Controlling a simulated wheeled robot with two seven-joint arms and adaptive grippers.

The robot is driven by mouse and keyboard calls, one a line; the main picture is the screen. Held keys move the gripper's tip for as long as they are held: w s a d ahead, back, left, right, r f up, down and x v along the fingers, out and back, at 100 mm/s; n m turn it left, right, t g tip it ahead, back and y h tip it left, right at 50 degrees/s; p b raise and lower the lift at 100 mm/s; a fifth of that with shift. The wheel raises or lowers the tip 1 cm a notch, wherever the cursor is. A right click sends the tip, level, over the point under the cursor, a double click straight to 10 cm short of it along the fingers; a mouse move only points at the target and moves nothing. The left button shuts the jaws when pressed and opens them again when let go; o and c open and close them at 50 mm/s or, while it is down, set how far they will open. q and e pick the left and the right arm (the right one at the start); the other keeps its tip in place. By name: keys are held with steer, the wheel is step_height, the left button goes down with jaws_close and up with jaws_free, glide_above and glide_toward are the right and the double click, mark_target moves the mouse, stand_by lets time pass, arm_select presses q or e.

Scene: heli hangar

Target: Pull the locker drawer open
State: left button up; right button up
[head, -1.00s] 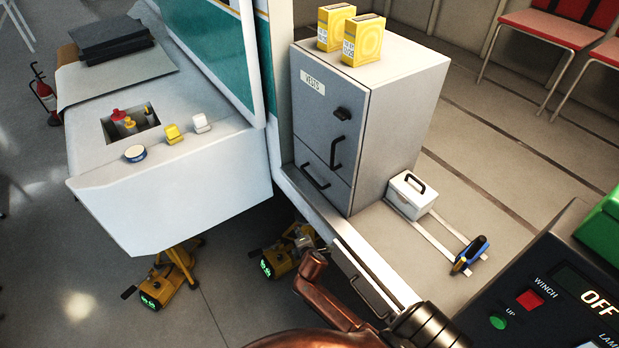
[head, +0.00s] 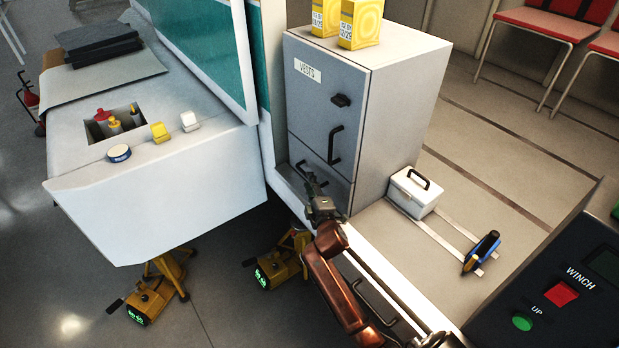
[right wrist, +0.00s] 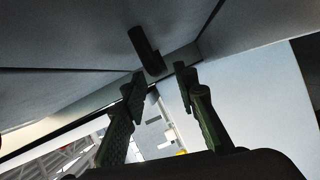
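The grey locker (head: 400,110) has a tall upper door labelled VESTS (head: 307,71) and, below it, the locker drawer (head: 338,190). The drawer looks shut. My right gripper (head: 312,182) is in front of the drawer and hides much of its front and handle. In the right wrist view, the fingers of my right gripper (right wrist: 160,85) are apart with nothing between them. A dark bar handle (right wrist: 146,49) is just beyond the fingertips, nearer the left finger. I cannot tell whether they touch. My left gripper is not in view.
Yellow boxes (head: 361,22) stand on the locker. A white case (head: 413,193) sits on the floor to its right. A white counter (head: 150,195) is at left, and a control panel (head: 550,275) at lower right. Yellow devices (head: 150,300) stand on the floor below.

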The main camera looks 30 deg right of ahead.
steer(key=shift+x, duration=2.25)
steer(key=shift+f, duration=0.1)
jaws_close()
